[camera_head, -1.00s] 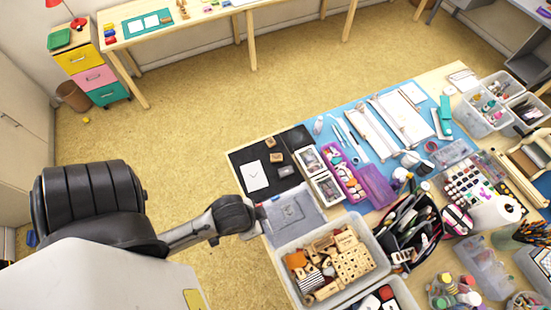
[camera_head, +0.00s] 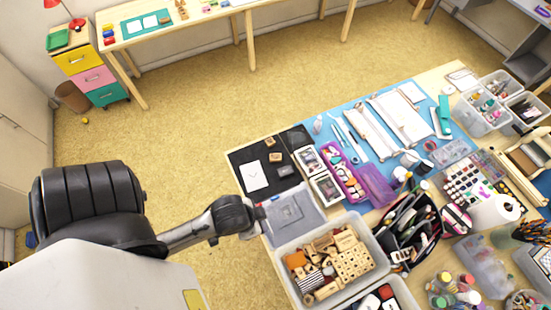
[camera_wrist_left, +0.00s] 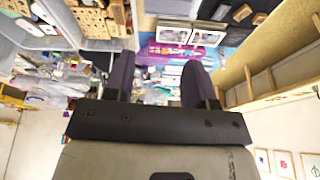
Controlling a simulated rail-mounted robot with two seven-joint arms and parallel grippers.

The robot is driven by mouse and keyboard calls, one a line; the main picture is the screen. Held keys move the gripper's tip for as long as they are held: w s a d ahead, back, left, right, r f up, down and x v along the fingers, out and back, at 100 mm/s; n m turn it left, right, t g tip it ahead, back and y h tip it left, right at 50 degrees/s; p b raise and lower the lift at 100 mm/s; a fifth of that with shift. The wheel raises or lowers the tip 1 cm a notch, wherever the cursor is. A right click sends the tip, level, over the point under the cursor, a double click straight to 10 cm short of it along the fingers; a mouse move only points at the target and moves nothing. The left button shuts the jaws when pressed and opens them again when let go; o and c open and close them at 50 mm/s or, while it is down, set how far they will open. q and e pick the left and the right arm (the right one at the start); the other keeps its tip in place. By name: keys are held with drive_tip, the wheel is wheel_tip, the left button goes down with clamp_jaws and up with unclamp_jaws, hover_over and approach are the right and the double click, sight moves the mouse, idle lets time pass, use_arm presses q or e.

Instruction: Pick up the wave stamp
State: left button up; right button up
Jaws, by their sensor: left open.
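I cannot tell which block is the wave stamp. Wooden stamp blocks (camera_head: 350,262) fill a clear bin (camera_head: 373,276) at the front edge of the table, and a striped block (camera_head: 311,281) lies among them. Two small wooden blocks (camera_head: 275,157) sit on a black mat (camera_head: 244,157) behind. The bin's blocks also show at the top left of the left wrist view (camera_wrist_left: 92,22). My left gripper (camera_wrist_left: 158,80) is open and empty, its dark fingers spread apart. In the head view my left arm reaches the table's left edge by a grey tray, and its fingertips are hard to see.
A white sheet (camera_head: 255,176) lies on the black mat. A grey tray (camera_head: 305,207) stands between the mat and the bin. A purple case (camera_head: 376,186), a black pen caddy (camera_head: 412,225) and several clear boxes crowd the table. Open floor lies left of the table.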

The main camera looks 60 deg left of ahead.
use_arm(q)
drive_tip(key=o, duration=0.7)
drive_tip(key=shift+d, duration=0.1)
drive_tip(key=shift+o, duration=0.3)
drive_tip(key=shift+d, duration=0.1)
